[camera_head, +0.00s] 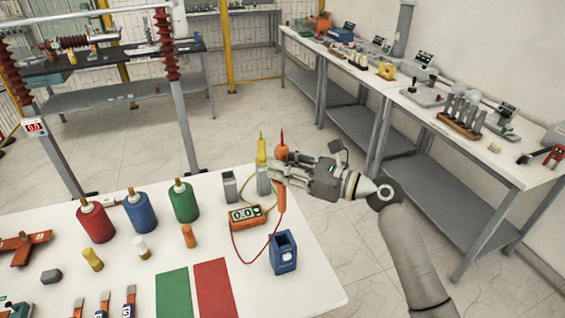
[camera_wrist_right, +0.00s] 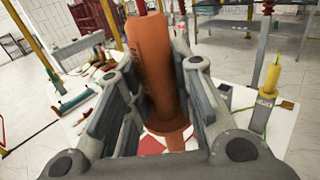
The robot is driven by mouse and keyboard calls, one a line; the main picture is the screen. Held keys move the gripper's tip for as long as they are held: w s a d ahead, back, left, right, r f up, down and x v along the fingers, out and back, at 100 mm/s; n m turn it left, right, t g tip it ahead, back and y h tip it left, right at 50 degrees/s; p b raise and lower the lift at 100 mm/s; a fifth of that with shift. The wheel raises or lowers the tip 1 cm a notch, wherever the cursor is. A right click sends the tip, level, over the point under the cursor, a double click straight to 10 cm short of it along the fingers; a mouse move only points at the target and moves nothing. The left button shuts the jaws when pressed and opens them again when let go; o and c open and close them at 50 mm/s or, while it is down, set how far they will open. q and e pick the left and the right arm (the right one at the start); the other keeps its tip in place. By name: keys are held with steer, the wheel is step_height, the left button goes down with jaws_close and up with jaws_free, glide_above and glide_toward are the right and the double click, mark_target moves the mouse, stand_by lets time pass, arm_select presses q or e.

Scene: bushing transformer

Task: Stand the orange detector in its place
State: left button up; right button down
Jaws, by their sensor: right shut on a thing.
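The orange detector (camera_head: 281,198) is upright or nearly so, with its thin red tip pointing up. My right gripper (camera_head: 283,172) is shut around its body near the table's far right corner. In the right wrist view the orange detector (camera_wrist_right: 152,70) fills the space between the fingers (camera_wrist_right: 155,95). A yellow detector (camera_head: 262,149) stands in a grey holder (camera_head: 263,180) just left of the gripper. A second grey holder (camera_head: 229,187) stands further left with nothing sticking out of it. A blue square holder (camera_head: 284,256) with an open top stands nearer the front.
An orange meter (camera_head: 246,214) with red and yellow leads lies left of the gripper. Red, blue and green cylinders (camera_head: 141,213) stand further left on the white table (camera_head: 215,236). Green and red mats (camera_head: 214,288) lie in front. Side benches (camera_head: 455,130) carry other equipment.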

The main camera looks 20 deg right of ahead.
step_height(320, 180, down, 2)
steer(key=shift+s+f+b, duration=0.1)
steer(key=shift+b, duration=0.65)
steer(key=b, duration=0.3)
glide_above(283, 213)
steer(key=shift+w+f, duration=0.2)
steer(key=shift+f, duration=3.15)
steer(key=shift+f, duration=0.2)
steer(key=shift+f+b, duration=2.1)
steer(key=shift+f, duration=1)
steer(key=shift+f+b, duration=0.3)
steer(key=shift+f, duration=0.4)
steer(key=c, duration=1.2)
jaws_free()
steer(key=shift+o, duration=0.2)
